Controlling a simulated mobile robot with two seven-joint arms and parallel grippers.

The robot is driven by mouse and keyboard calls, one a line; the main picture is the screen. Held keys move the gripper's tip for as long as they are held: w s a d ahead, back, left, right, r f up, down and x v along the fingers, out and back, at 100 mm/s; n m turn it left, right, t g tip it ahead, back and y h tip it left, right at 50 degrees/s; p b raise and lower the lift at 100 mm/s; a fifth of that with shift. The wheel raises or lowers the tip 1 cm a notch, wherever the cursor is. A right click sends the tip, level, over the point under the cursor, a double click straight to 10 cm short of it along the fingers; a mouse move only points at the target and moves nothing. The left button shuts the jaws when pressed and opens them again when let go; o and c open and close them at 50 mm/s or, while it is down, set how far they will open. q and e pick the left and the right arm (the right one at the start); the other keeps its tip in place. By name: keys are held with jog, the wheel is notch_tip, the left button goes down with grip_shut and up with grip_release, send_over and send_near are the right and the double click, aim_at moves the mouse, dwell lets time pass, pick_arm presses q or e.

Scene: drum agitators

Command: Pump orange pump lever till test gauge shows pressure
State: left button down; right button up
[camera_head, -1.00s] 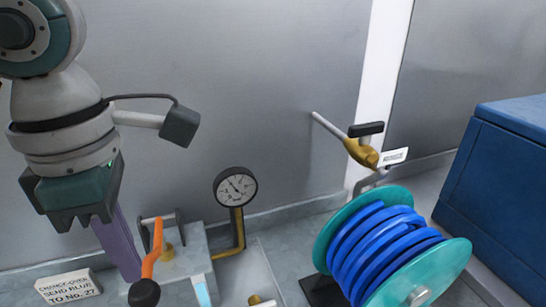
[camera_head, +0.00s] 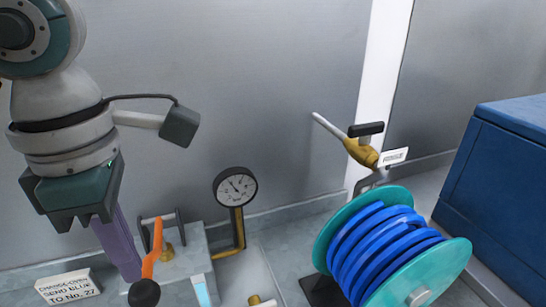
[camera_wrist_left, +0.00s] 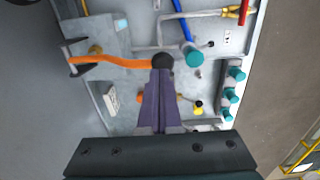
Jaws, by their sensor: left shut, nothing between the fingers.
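The orange pump lever (camera_head: 153,256) with its black ball knob (camera_head: 145,292) stands on a grey pump block (camera_head: 192,262) at the lower left of the head view. In the left wrist view the lever (camera_wrist_left: 110,61) runs from the left to its knob (camera_wrist_left: 163,61). The round test gauge (camera_head: 235,187) stands on a brass pipe right of the block; its reading is too small to tell. My left gripper (camera_head: 130,272) points down beside the lever, its purple fingers shut and empty. In the wrist view its fingertips (camera_wrist_left: 160,75) overlap the knob's lower edge; contact is unclear. My right gripper is not in view.
A teal reel with blue hose (camera_head: 385,250) stands at the right, below a brass nozzle (camera_head: 360,150). A white lettered sign (camera_head: 68,287) lies at the lower left. A blue cabinet (camera_head: 500,190) is at the far right. A grey wall rises behind.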

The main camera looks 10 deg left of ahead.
aim_at(139, 285)
pick_arm(q)
jog(key=shift+f, duration=0.15)
notch_tip(139, 285, down, 5)
jog(key=b, duration=0.5)
jog(key=shift+s+f, duration=0.1)
jog(key=shift+s, duration=0.05)
jog(key=r+p, duration=0.1)
jog(key=r, duration=0.1)
jog(key=r+p, duration=0.2)
jog(key=r, duration=0.1)
jog(key=shift+w+a+r+p, duration=0.1)
jog(key=shift+w+r+p, duration=0.15)
jog(key=shift+r+p, duration=0.15)
jog(key=shift+f, duration=0.15)
